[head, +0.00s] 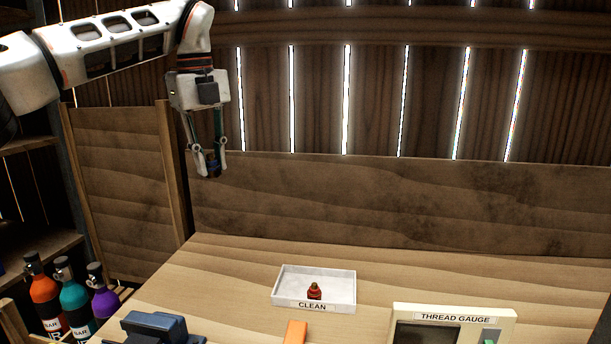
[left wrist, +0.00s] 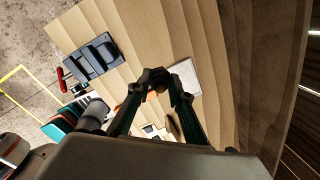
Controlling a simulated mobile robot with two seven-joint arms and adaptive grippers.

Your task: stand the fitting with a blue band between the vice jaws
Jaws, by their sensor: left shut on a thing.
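My left gripper (head: 208,168) is high above the back left of the bench and shut on a small dark fitting with a blue band (head: 213,169). The fingers hide much of the fitting, and its tilt is hard to tell. In the left wrist view the fingertips (left wrist: 158,82) are closed together around it. The dark blue vice (head: 155,328) stands at the front left of the bench, cut off by the head view's lower edge. The left wrist view shows the vice (left wrist: 95,57) with a gap between its jaws, well apart from the gripper. My right gripper is not in view.
A white tray (head: 341,301) marked CLEAN holds a fitting with a red band (head: 314,291). A THREAD GAUGE box (head: 498,314) stands at the right. An orange object (head: 296,331) lies in front of the tray. Bottles (head: 72,298) stand left of the bench. The back of the bench is clear.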

